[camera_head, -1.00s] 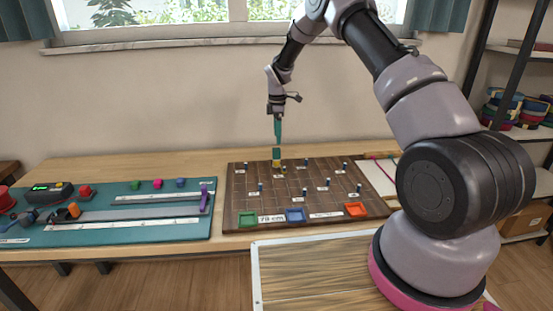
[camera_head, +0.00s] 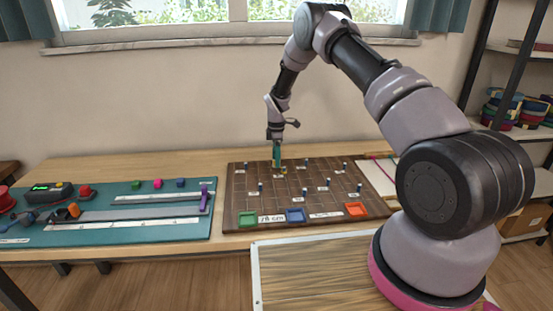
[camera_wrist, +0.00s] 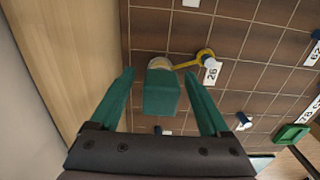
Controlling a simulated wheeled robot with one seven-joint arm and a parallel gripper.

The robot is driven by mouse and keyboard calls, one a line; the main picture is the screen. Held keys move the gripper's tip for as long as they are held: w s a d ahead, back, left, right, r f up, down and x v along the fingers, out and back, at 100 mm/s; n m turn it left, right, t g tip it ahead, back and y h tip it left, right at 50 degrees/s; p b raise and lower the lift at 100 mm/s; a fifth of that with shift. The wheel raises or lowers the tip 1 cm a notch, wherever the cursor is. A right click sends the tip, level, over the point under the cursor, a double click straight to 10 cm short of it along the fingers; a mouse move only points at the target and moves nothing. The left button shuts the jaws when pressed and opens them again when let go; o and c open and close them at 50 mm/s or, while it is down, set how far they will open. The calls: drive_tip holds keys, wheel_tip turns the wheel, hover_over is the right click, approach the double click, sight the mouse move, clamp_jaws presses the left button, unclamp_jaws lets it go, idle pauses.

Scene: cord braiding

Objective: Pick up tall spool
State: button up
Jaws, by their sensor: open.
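The tall spool (camera_wrist: 161,93) is a teal upright block in the wrist view, with a pale round part at its far end. It stands on the brown gridded board. A yellow strand with a loop (camera_wrist: 205,56) runs from it to a peg by a label reading 26. My gripper (camera_wrist: 160,73) is open, with one green finger on each side of the spool. Gaps show between the spool and both fingers. In the head view my gripper (camera_head: 277,158) is low at the board's back edge, and its fingers largely hide the spool there.
The brown board (camera_head: 240,195) bears several small blue-topped pegs with labels. Green (camera_head: 248,217), blue (camera_head: 295,215) and orange (camera_head: 356,209) trays sit along its front. A teal mat (camera_head: 60,240) with a ruler and blocks lies to the left.

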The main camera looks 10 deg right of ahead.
clamp_jaws()
drive_tip(key=shift+r, duration=0.1)
wheel_tip(320, 180, up, 10)
drive_tip(key=shift+f, duration=0.1)
idle(0.4)
